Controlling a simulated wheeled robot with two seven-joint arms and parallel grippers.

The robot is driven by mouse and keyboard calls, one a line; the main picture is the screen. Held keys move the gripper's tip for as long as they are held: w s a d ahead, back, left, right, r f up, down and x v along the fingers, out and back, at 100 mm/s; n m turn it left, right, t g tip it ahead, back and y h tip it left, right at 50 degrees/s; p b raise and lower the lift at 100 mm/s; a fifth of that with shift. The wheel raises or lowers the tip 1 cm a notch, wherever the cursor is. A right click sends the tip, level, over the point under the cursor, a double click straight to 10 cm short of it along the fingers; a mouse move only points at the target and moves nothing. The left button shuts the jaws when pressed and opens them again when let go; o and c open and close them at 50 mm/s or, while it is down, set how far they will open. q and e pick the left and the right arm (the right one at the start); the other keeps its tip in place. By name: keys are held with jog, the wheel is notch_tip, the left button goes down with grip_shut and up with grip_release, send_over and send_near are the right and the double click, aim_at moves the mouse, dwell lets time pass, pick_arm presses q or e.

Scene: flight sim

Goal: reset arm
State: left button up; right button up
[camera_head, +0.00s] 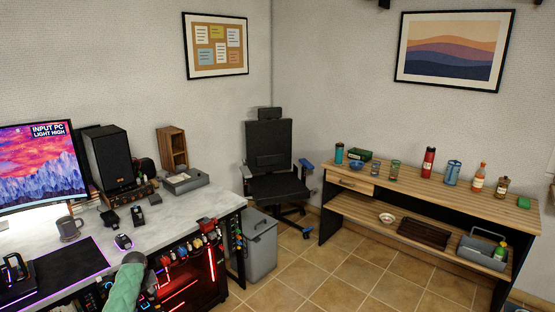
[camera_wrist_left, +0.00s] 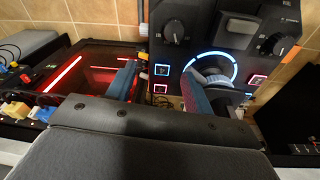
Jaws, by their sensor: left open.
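My left gripper (camera_head: 132,272) shows low in the head view, at the front edge of the desk, as a teal and grey shape cut off by the bottom border. In the left wrist view my left gripper (camera_wrist_left: 158,84) has its two bluish fingers apart, with nothing held between them. Beyond the fingers is a black control panel (camera_wrist_left: 180,60) with a blue-lit round dial, knobs and small lit buttons. Whether a finger touches the panel cannot be told. My right gripper is not in view.
The desk (camera_head: 185,208) carries a monitor (camera_head: 40,165), a speaker (camera_head: 107,157), a mug (camera_head: 69,229) and a mouse (camera_head: 123,242). A grey bin (camera_head: 260,245) and an office chair (camera_head: 270,165) stand beside it. A wooden shelf table (camera_head: 410,185) holds several bottles. Tiled floor lies open between.

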pick_arm(q)
jog(key=w+d+r+m+t+y, duration=0.2)
jog(key=w+d+r+m+t, duration=0.4)
jog(key=r, duration=0.4)
jog(key=s+d+f+m+h, duration=0.1)
jog(key=s+d+f+m, duration=0.2)
jog(key=s+d+f, duration=0.85)
jog(key=s+d+f+g+h, duration=0.1)
jog(key=s+d+f, duration=0.55)
jog(key=s, duration=0.55)
jog(key=s+d+f+m+g, duration=0.15)
jog(key=s+d+f, duration=0.5)
jog(key=s, duration=0.65)
jog(key=s+d+f+g+h, duration=0.1)
jog(key=s+d+f, duration=0.3)
jog(key=s+f, duration=0.65)
jog(key=s+f+g, duration=0.1)
jog(key=s+f, duration=0.1)
jog(key=s, duration=0.7)
jog(key=s+d+f+g, duration=0.1)
jog(key=s+f, duration=0.1)
jog(key=s, duration=0.7)
jog(key=shift+d+f, duration=0.2)
jog(key=shift+d, duration=0.05)
jog(key=shift+g, duration=0.25)
